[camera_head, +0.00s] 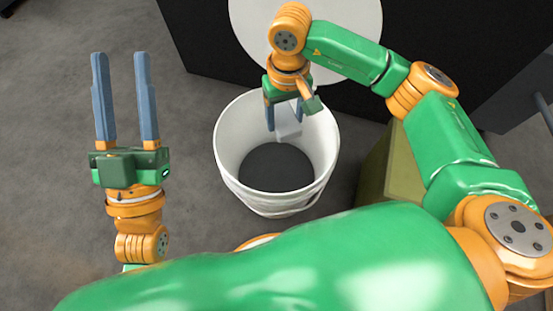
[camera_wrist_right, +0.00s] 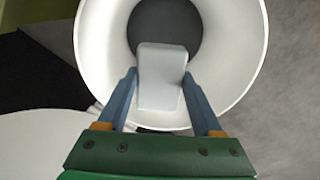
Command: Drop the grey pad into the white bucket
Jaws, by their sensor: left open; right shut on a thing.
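The white bucket (camera_head: 228,168) stands on the floor in the middle of the head view, with a dark inside bottom. Its rim and inner wall also fill much of the right wrist view (camera_wrist_right: 235,60). My right gripper (camera_head: 284,122) points down over the bucket's far part and is shut on the grey pad (camera_head: 289,120). The pad shows light grey between the fingers in the right wrist view (camera_wrist_right: 160,78), in front of the bucket's opening. My left gripper (camera_head: 123,70) is open and empty, left of the bucket, its fingers pointing to the top of the picture.
A white round surface (camera_head: 340,20) lies behind the bucket, by a black block (camera_head: 210,45). An olive box (camera_head: 385,168) stands right of the bucket, partly under my right arm. Grey floor (camera_head: 50,190) on the left is clear.

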